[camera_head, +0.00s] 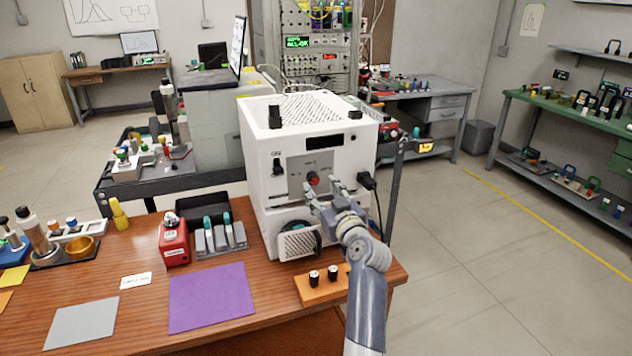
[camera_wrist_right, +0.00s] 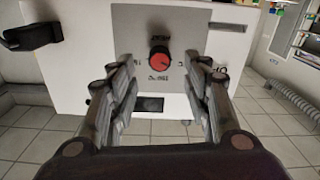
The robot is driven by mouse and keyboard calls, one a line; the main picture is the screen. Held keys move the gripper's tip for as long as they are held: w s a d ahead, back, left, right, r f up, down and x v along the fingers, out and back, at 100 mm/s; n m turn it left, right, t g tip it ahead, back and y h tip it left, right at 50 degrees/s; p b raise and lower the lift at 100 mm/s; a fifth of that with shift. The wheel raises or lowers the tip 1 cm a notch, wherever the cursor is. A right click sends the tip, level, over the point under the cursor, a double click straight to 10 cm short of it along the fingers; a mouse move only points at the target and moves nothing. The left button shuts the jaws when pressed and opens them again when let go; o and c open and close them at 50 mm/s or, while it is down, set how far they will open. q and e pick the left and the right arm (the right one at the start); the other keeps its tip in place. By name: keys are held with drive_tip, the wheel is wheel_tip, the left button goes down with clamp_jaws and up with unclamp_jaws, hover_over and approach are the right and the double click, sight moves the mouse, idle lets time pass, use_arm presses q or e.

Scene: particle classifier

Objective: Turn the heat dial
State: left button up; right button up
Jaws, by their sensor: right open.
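The heat dial is a round red knob (camera_head: 312,178) on the grey front panel of the white machine (camera_head: 262,185). In the right wrist view the red dial (camera_wrist_right: 159,58) sits between and beyond my two fingers, with printed marks around it. My right gripper (camera_head: 323,188) is in front of the panel, close to the dial. Its fingers (camera_wrist_right: 162,85) are spread open with nothing between them. Whether a finger touches the panel cannot be told. My left gripper is not in view.
A black lever (camera_wrist_right: 33,36) sticks out at the machine's left side in the wrist view. A black plug (camera_head: 367,180) is on the machine's right side. A wooden block (camera_head: 312,290) with two black cylinders and a purple mat (camera_head: 211,296) lie on the table.

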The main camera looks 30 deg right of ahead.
sight(315, 181)
drive_tip(key=shift+x, duration=2.4)
drive_tip(key=shift+c, duration=0.6)
clamp_jaws()
